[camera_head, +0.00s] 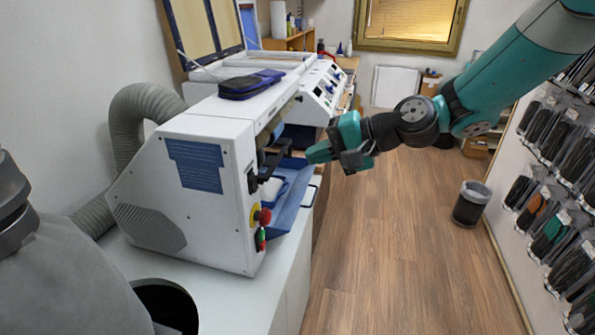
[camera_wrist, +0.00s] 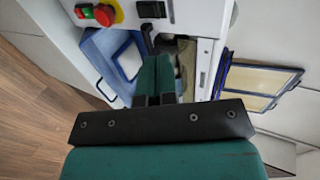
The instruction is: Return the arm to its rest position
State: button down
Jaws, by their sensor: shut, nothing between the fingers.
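My teal gripper (camera_head: 318,153) is at the end of my teal and black arm, in the middle of the head view. It is in front of the open side of the white machine (camera_head: 205,185), beside its blue tray (camera_head: 290,205). In the wrist view the gripper's two fingers (camera_wrist: 155,78) lie together, shut and empty. The blue tray (camera_wrist: 104,50) with a white piece inside shows just beyond them. The fingertips appear close to the machine's black lever, but I cannot tell whether they touch.
The machine carries a red emergency button (camera_head: 264,217) on a yellow base. A dark blue pouch (camera_head: 250,84) lies on top. A grey hose (camera_head: 135,110) runs behind. A wall rack of packaged insoles (camera_head: 560,150) and a bin (camera_head: 471,204) stand right. The wooden floor (camera_head: 390,250) between is clear.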

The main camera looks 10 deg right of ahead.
jog(key=shift+s+d+r, duration=0.15)
jog(key=shift+d+r, duration=0.25)
jog(key=shift+d, duration=0.05)
jog(key=shift+s, duration=0.1)
jog(key=s+d+f+n+g+h+b, duration=0.1)
jog(key=s+n, duration=0.5)
jog(key=s, duration=0.7)
jog(key=s+d+f+n+g+h+b, duration=0.2)
jog(key=s+n+g+h+b, duration=0.1)
jog(key=s, duration=1)
jog(key=n+g+h, duration=0.1)
jog(key=n+h, duration=0.1)
jog(key=h, duration=0.1)
jog(key=shift+s+n, duration=0.2)
jog(key=shift+n, duration=0.2)
jog(key=c, duration=1.8)
grip_release()
jog(key=shift+a+r, duration=0.1)
